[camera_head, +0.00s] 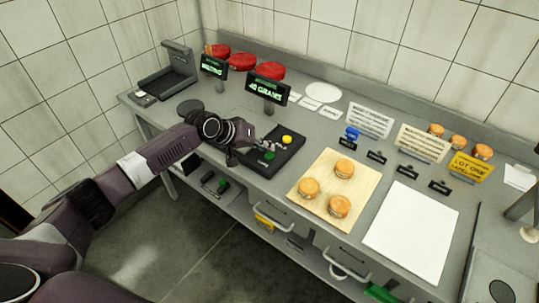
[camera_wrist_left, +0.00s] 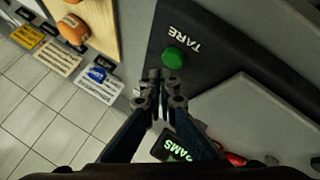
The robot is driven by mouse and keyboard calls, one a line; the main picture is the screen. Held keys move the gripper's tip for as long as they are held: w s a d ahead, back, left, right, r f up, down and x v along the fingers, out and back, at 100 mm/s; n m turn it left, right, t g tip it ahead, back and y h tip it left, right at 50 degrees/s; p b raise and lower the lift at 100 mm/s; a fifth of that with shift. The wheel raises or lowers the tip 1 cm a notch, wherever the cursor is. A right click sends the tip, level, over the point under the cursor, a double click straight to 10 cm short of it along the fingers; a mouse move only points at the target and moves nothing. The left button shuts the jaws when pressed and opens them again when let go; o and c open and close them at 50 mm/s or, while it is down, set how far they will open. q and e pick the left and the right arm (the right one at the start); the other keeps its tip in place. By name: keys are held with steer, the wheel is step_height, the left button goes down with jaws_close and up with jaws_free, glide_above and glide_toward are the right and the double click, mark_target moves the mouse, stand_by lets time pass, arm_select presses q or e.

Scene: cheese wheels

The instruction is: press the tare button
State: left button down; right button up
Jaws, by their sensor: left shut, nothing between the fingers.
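The green tare button (camera_head: 269,156) sits on the black panel of the scale (camera_head: 289,158). In the left wrist view the green button (camera_wrist_left: 173,57) shows whole beside the white word TARE. My left gripper (camera_head: 265,147) is shut and empty, just above the panel and close to the button. In the left wrist view its fingertips (camera_wrist_left: 160,76) lie a little below the button in the picture; I cannot tell any contact. The scale's display (camera_head: 267,89) appears to read 40 grams. My right gripper is not in view.
A yellow round thing (camera_head: 287,139) is on the scale near the gripper. A wooden board (camera_head: 322,206) with three small cheese wheels lies to the right, then a white sheet (camera_head: 411,230). Red wheels (camera_head: 242,61) and a second display (camera_head: 213,66) stand behind.

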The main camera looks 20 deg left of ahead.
mark_target(267, 156)
arm_select(q)
steer(key=shift+f, duration=0.1)
stand_by(0.7)
steer(key=shift+f, duration=0.35)
steer(key=shift+f+b, duration=0.3)
steer(key=shift+f, duration=0.1)
stand_by(0.8)
steer(key=shift+r, duration=0.15)
steer(key=shift+r+p, duration=0.7)
steer(key=shift+p, duration=0.15)
step_height(267, 156, up, 5)
steer(key=p, duration=0.4)
steer(key=shift+p, duration=0.4)
